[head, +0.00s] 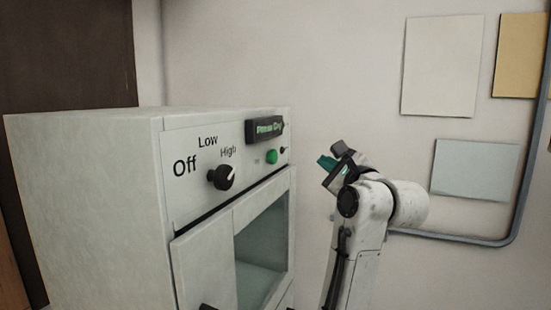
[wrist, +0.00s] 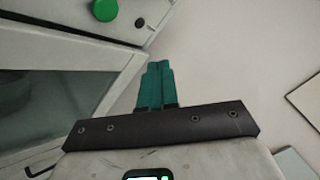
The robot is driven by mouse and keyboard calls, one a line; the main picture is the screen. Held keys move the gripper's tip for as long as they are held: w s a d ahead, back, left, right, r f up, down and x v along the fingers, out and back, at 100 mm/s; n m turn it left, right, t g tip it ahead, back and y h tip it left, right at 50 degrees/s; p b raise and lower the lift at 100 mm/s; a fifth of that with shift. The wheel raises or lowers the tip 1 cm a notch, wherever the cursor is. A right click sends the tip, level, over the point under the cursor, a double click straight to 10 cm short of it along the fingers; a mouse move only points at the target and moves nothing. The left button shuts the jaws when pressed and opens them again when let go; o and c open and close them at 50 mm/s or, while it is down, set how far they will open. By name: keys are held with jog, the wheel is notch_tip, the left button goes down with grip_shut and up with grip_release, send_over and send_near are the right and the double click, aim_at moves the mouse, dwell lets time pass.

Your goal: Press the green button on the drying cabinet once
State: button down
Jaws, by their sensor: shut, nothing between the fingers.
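The white drying cabinet (head: 90,190) stands on the left in the head view. Its front panel carries a round green button (head: 271,157), which also shows at the top left of the wrist view (wrist: 104,10). My gripper (head: 326,162) has teal fingers and is to the right of the button in the head view, apart from it. In the wrist view the fingers (wrist: 156,72) lie side by side, shut and empty, below and right of the button.
A black knob (head: 222,177) marked Off, Low and High sits left of the button. A display (head: 264,129) with green text is above it, and a small black knob (head: 283,150) is beside it. The cabinet window (head: 262,250) is below. Papers (head: 443,65) hang on the wall.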

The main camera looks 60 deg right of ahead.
aim_at(271, 157)
jog(key=w+b, duration=0.1)
jog(key=w, duration=0.8)
jog(key=shift+a, duration=0.35)
dwell(1.9)
jog(key=shift+w, duration=0.35)
jog(key=shift+w+a, duration=0.1)
jog(key=shift+w, duration=0.4)
dwell(0.8)
jog(key=shift+s, duration=0.9)
jog(key=shift+s, duration=0.15)
